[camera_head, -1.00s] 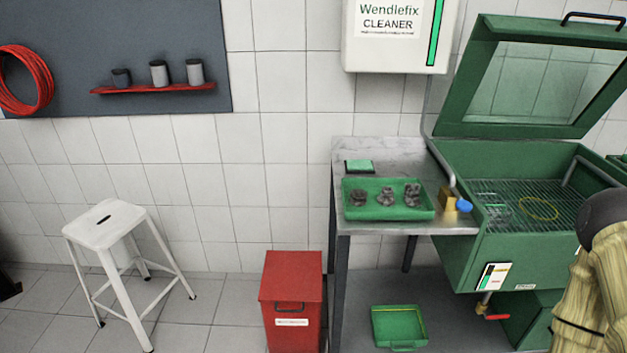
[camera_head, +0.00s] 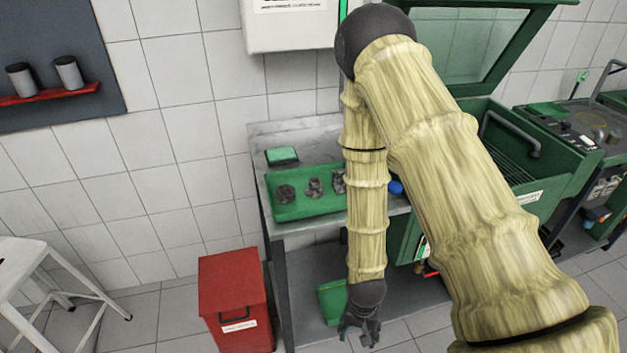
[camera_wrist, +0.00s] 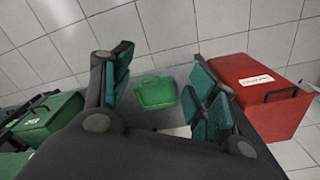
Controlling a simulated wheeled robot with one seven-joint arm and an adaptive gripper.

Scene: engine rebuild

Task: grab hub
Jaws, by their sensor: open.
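Three dark, grimy parts lie in a row in the green tray (camera_head: 310,210) on the steel table: a left one (camera_head: 286,194), a middle one (camera_head: 314,187) and a right one (camera_head: 338,181) partly hidden by my arm. I cannot tell which is the hub. My gripper (camera_head: 360,334) hangs low in front of the table, below and to the right of that tray. It is open and empty. In the wrist view my gripper (camera_wrist: 163,82) has its fingers spread, with the small lower green tray (camera_wrist: 155,93) beyond them; none of the parts shows there.
A red bin (camera_head: 233,298) stands left of the table (camera_head: 300,135). The lower green tray (camera_head: 330,302) is on the shelf beneath. The green washer (camera_head: 500,165) with raised lid stands right, partly behind my arm. A white stool (camera_head: 30,262) is far left.

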